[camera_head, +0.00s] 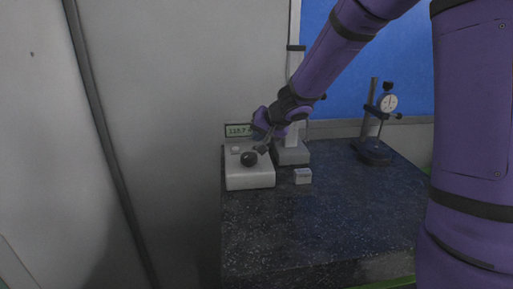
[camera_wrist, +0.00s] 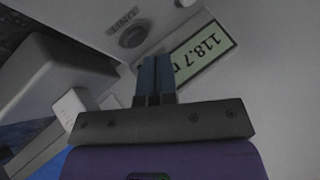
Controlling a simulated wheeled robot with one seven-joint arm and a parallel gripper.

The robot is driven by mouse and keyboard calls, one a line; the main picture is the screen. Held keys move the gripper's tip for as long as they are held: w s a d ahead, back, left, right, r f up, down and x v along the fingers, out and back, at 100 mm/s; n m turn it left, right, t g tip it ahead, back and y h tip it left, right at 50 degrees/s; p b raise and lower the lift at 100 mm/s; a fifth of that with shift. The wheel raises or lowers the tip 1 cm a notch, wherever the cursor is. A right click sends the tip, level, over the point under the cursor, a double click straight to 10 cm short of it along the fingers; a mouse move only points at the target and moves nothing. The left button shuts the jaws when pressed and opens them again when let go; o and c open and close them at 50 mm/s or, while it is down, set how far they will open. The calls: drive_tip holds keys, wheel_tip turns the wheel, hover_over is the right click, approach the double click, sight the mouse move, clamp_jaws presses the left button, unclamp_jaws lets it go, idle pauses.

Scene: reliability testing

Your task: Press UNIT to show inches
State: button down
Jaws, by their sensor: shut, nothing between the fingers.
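The pale measuring device (camera_head: 250,180) stands at the left end of the dark table.
A dark round part (camera_head: 249,158) sits on the device's top. A small white block (camera_head: 302,176) lies right of the device. A grey-based stand (camera_head: 291,153) is close behind my gripper. A dial gauge stand (camera_head: 372,150) is at the back right. The table's front is clear.

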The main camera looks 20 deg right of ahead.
drive_tip(key=shift+f, duration=0.15)
drive_tip(key=shift+f, duration=0.25)
drive_tip(key=shift+f, duration=0.4)
idle(1.1)
drive_tip(key=shift+r, duration=0.8)
drive_tip(key=shift+r, duration=0.1)
drive_tip(key=shift+r, duration=2.45)
